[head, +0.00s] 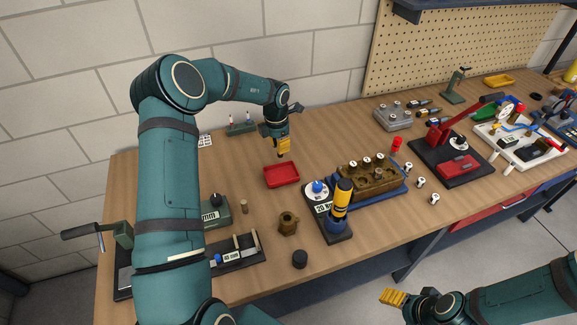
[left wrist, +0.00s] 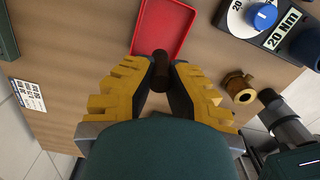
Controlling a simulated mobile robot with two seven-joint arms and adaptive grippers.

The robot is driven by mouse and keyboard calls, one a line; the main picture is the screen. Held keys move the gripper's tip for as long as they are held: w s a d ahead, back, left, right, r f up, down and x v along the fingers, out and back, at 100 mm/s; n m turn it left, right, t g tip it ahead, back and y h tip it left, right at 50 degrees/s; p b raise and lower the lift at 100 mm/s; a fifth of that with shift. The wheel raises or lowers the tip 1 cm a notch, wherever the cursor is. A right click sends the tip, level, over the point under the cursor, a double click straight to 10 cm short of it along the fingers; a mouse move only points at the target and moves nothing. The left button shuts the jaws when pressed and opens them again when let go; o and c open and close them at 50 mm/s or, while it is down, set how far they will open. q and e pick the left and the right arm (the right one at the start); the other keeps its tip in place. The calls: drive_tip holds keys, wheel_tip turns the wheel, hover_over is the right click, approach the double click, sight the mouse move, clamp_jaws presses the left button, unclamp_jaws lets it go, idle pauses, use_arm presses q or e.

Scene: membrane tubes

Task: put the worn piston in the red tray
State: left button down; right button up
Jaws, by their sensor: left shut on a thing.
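The red tray (head: 283,175) lies on the wooden bench, and its floor looks empty. It also shows at the top of the left wrist view (left wrist: 163,24). My left gripper (head: 283,149) is above the bench at the tray's back edge. In the left wrist view its yellow fingers (left wrist: 160,80) are shut on a dark brown cylinder (left wrist: 160,66), which looks like the worn piston. The piston's end overlaps the tray's near edge in that view. My right gripper (head: 392,298) is in front of the bench, low in the head view; its finger opening is not clear.
A brass bushing (head: 288,222) and a dark round piece (head: 300,259) stand in front of the tray. A torque stand (head: 328,208) and a brass block (head: 368,178) are to its right. A green rack (head: 241,128) is behind left. Bare bench lies left of the tray.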

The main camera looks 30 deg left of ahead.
use_arm(q)
wheel_tip(320, 180, down, 10)
drive_tip(key=shift+r, duration=0.1)
idle(0.4)
drive_tip(key=shift+s, duration=0.1)
drive_tip(key=c, duration=1.1)
unclamp_jaws()
drive_tip(key=shift+f, duration=0.2)
drive_tip(key=shift+c, duration=0.2)
drive_tip(key=shift+r, duration=0.1)
wheel_tip(320, 180, up, 12)
drive_tip(key=shift+s+a, duration=0.15)
drive_tip(key=shift+s, duration=0.2)
